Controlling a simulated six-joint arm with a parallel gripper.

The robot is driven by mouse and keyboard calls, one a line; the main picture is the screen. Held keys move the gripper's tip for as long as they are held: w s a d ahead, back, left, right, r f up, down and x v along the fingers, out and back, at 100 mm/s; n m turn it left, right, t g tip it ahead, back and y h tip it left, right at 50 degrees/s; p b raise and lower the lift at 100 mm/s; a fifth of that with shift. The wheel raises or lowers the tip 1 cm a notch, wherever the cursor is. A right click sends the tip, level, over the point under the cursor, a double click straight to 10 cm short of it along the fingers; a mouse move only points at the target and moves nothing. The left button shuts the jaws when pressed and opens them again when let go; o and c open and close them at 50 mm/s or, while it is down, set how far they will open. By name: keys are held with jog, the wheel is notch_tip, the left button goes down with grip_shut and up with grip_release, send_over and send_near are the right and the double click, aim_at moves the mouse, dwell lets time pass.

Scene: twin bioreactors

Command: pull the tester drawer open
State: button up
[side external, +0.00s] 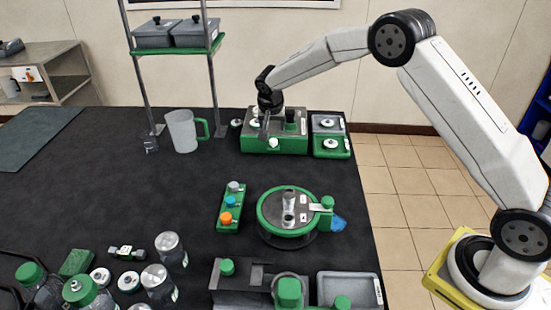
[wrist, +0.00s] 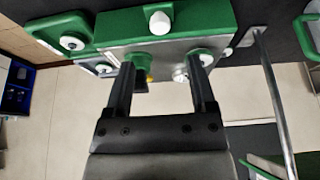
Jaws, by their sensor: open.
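A grey and green box (side external: 290,146), which looks like the tester, stands at the back right of the black table. A white knob (side external: 273,142) sits on its green front face; I take this to be the drawer's handle, and the front looks flush with the box. In the wrist view the same white knob (wrist: 160,22) shows at the top, on the green front (wrist: 120,25). My gripper (side external: 265,132) is over the left part of the box, with its fingers pointing down. In the wrist view my gripper (wrist: 160,66) is open, with nothing between its fingers, and apart from the knob.
A small green and grey unit (side external: 331,146) stands close to the right of the box. A shelf post (side external: 214,95) and a jug (side external: 183,130) are to the left. The table in front of the box is clear up to a round green device (side external: 265,215).

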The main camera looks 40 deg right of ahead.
aim_at(273, 141)
jog(key=shift+x, duration=3.9)
grip_shut()
